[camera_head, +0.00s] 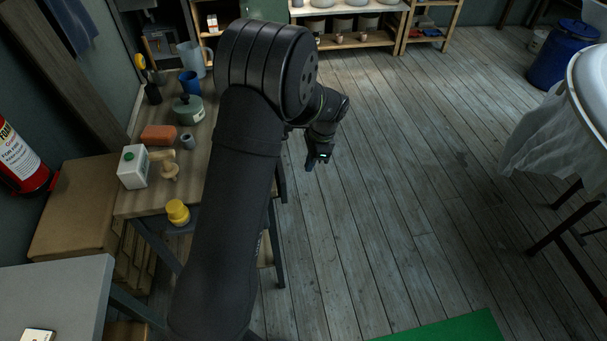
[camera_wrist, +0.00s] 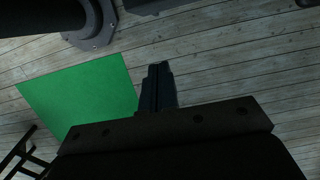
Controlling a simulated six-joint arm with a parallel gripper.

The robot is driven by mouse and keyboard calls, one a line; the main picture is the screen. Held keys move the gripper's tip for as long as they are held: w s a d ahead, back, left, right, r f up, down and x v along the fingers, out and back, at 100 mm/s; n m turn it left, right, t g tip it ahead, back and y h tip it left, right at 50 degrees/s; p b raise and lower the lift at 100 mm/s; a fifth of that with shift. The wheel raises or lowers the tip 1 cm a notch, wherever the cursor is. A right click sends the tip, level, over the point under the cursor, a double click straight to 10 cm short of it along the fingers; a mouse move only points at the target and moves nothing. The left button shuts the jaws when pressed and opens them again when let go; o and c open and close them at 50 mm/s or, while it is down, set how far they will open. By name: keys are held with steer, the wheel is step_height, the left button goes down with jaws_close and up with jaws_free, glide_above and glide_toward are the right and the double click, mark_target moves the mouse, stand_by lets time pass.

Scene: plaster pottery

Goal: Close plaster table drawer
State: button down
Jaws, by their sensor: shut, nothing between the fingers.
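The wooden table (camera_head: 140,203) stands at the left of the head view, with pottery things on its top. My arm crosses in front of its right side, and I cannot make out its drawer or how far open it is. My gripper (camera_head: 312,164) hangs over the open floor to the right of the table, pointing down and apart from it.
Shelves (camera_head: 360,42) stand at the back. The middle floor is clear.

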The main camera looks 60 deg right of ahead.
steer(key=w+d+n+t+h, duration=0.1)
steer(key=d+n+t, duration=0.5)
steer(key=n, duration=1.3)
steer(key=w+a+r+x, duration=0.1)
steer(key=a+x, duration=0.1)
steer(key=x, duration=1)
steer(key=shift+g, duration=0.3)
steer(key=shift+w+r, duration=0.15)
steer(key=shift+w, duration=0.05)
